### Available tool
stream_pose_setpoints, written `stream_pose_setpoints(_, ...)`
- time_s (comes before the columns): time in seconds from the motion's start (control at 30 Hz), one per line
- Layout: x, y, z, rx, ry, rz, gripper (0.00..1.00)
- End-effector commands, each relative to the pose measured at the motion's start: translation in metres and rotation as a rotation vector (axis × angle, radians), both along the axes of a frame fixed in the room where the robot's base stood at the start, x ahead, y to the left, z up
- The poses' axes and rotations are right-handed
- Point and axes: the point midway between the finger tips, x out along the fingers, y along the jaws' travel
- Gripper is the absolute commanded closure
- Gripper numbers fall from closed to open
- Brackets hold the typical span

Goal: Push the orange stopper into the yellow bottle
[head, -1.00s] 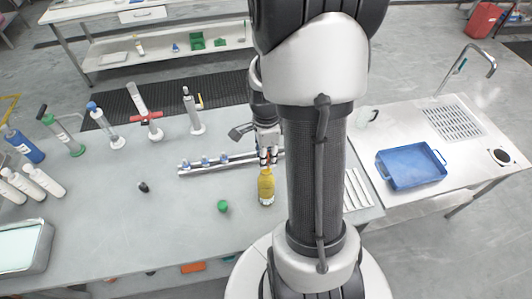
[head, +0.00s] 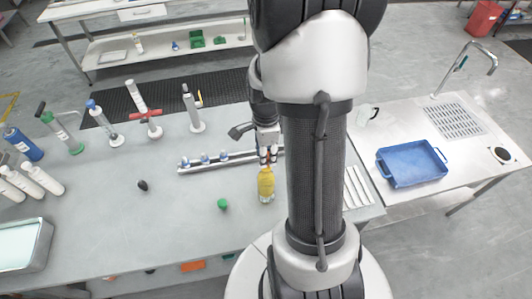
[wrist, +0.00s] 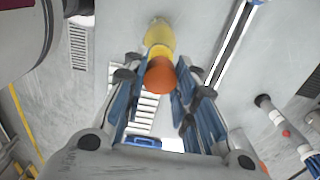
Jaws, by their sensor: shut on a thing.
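The yellow bottle (head: 266,187) stands upright on the grey bench, left of my arm column in the head view. It also shows in the wrist view (wrist: 159,36), beyond the orange stopper. My gripper (head: 268,157) points down just above the bottle's top. In the wrist view my gripper (wrist: 160,82) is shut on the orange stopper (wrist: 161,75), a round orange end between its fingers. The stopper lines up with the bottle's mouth. It covers the mouth, so I cannot tell whether they touch or how deep it sits.
A green cap (head: 223,203) and a small dark object (head: 143,186) lie left of the bottle. A metal rail (head: 205,163) with small blue-topped pieces is behind. A blue tray (head: 410,168) is on the right-hand table. The bench in front of the bottle is clear.

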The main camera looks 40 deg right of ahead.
Motion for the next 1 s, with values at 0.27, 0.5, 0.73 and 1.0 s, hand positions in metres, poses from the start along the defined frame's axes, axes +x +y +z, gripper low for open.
stream_pose_setpoints(0.27,0.000,0.000,0.000,0.000,0.000,0.000,0.90)
stream_pose_setpoints(0.5,0.000,0.000,0.000,0.000,0.000,0.000,0.90)
stream_pose_setpoints(0.73,0.000,0.000,-0.004,0.000,0.000,0.000,0.90)
stream_pose_setpoints(1.0,0.000,0.000,-0.011,0.000,0.000,0.000,0.90)
